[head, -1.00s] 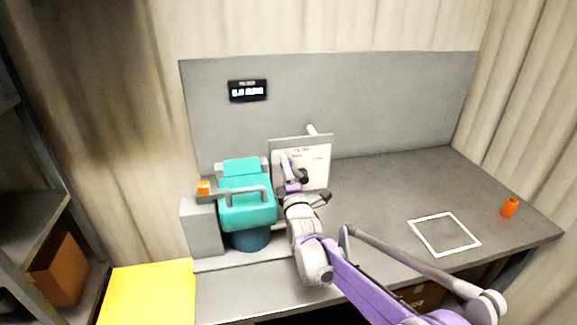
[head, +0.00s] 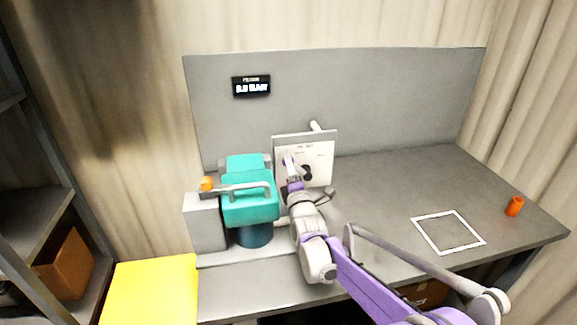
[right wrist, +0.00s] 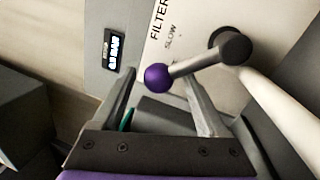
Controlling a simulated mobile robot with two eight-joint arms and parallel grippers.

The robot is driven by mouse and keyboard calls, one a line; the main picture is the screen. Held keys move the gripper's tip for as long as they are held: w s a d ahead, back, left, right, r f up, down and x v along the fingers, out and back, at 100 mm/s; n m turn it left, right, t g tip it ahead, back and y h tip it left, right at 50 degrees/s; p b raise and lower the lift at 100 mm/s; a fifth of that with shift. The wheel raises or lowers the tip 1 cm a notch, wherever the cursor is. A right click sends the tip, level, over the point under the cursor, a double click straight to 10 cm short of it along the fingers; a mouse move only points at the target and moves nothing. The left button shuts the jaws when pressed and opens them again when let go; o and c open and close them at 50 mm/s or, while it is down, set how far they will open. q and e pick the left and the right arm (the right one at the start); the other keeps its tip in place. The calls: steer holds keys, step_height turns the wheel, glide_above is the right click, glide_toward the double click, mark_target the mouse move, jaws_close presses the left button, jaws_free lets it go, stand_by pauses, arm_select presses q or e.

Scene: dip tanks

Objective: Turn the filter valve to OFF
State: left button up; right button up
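The filter valve is a dark hub (head: 306,173) on a white panel (head: 320,158) in the head view. In the right wrist view its grey lever (right wrist: 200,65) ends in a purple ball (right wrist: 158,77). The lever points up and left from the hub in the head view. The panel shows "FILTER" and "SLOW"; I cannot read an OFF mark. My right gripper (right wrist: 162,85) is open, its fingers on either side of the ball, with a gap showing. In the head view the gripper (head: 291,172) is at the panel's left part. My left gripper is not in view.
A teal tank unit (head: 250,192) with a grey handle stands just left of my right gripper. A small display (head: 251,87) hangs on the back wall. A white square outline (head: 448,232) and an orange cylinder (head: 514,206) are on the right. The bench (head: 400,180) between is clear.

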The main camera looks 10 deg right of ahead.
steer(key=shift+a, duration=0.1)
steer(key=shift+s, duration=0.15)
steer(key=s+f, duration=0.2)
steer(key=s, duration=0.8)
steer(key=shift+s+d, duration=0.15)
steer(key=shift+d, duration=0.05)
